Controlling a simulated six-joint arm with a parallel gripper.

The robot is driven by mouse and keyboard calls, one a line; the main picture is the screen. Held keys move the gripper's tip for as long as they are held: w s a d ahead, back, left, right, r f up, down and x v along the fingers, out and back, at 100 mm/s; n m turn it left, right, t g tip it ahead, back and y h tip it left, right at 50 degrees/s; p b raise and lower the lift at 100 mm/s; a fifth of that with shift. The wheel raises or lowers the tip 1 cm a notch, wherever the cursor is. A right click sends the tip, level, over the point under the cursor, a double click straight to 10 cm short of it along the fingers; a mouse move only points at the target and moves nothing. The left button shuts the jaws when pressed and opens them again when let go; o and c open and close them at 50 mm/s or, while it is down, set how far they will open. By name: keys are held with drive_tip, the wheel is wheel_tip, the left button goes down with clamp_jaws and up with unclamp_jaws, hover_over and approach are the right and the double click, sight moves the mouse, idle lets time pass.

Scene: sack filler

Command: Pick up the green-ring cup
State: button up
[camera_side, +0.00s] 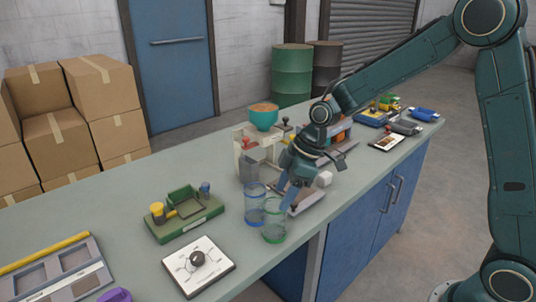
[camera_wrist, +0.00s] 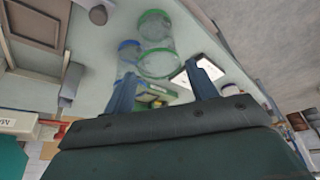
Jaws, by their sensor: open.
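The green-ring cup (camera_side: 273,222) is clear and stands upright near the front edge of the bench in the side view. The blue-ring cup (camera_side: 254,204) stands just behind and left of it. My gripper (camera_side: 287,196) is tilted down just right of the green-ring cup's top. In the wrist view my open gripper (camera_wrist: 161,72) has its two fingers apart, with the green-ring cup (camera_wrist: 156,42) beyond the gap between them. The blue-ring cup (camera_wrist: 128,58) shows beside it, near the left finger. I see nothing held; contact with the cup cannot be told.
A green fixture (camera_side: 187,216) and a white dial panel (camera_side: 198,264) are left of the cups. A grey tray (camera_side: 55,275) is at far left. The bench front edge is close to the cups.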

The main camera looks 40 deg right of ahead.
sight(273, 212)
drive_tip(key=shift+x, duration=1.05)
drive_tip(key=shift+f, duration=0.1)
drive_tip(key=shift+x, duration=2.5)
drive_tip(key=shift+c, duration=0.5)
drive_tip(key=c, duration=0.5)
wheel_tip(273, 212, up, 20)
drive_tip(key=shift+r, duration=0.1)
drive_tip(key=shift+w, duration=0.1)
